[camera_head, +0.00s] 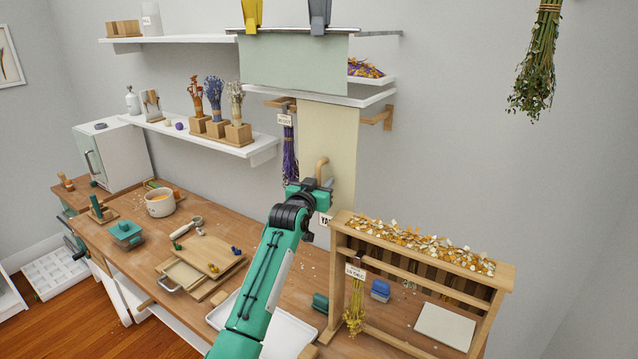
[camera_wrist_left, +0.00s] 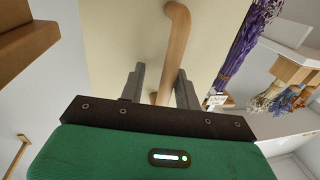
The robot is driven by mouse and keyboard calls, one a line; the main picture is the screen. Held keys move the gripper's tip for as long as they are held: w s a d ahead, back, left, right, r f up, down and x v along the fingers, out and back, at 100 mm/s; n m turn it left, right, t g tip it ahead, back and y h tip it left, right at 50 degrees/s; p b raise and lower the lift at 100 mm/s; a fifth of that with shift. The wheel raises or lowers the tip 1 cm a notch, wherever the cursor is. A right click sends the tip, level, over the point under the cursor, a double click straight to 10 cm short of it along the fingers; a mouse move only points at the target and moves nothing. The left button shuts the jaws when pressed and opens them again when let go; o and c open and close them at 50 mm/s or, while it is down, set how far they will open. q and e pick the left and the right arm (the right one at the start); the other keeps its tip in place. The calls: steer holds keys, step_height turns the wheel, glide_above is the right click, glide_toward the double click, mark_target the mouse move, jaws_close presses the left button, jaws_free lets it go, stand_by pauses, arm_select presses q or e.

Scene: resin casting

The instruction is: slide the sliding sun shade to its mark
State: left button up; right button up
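The sliding sun shade is probably the cream panel (camera_head: 332,130) hanging below the right wall shelf. It has a curved wooden handle (camera_head: 321,168). In the left wrist view the handle (camera_wrist_left: 176,45) runs down between the two grey fingers of my left gripper (camera_wrist_left: 160,80), with the cream panel (camera_wrist_left: 115,40) behind. The fingers stand apart, with a gap on the handle's left side; contact on its right is unclear. My left gripper (camera_head: 318,185) is at the panel's lower part. A small lettered tag (camera_head: 325,219) is partly hidden by my wrist. My right gripper is out of view.
Purple dried flowers (camera_head: 290,155) hang just left of the panel. A wooden rack (camera_head: 505,275) topped with petals stands to the right. A pale green panel (camera_head: 293,62) with two clips is above. Boards, a white tray (camera_head: 292,334) and a pot (camera_head: 160,204) occupy the bench.

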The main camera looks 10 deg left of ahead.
arm_select(q)
steer(key=shift+a, duration=0.15)
steer(key=shift+s+a+f+b, duration=0.15)
steer(key=shift+s+b, duration=0.2)
steer(key=shift+s, duration=0.3)
steer(key=s+a+b, duration=0.1)
steer(key=s+b, duration=0.3)
steer(key=s, duration=0.8)
steer(key=shift+s+a+r, duration=0.2)
steer(key=shift+a, duration=0.05)
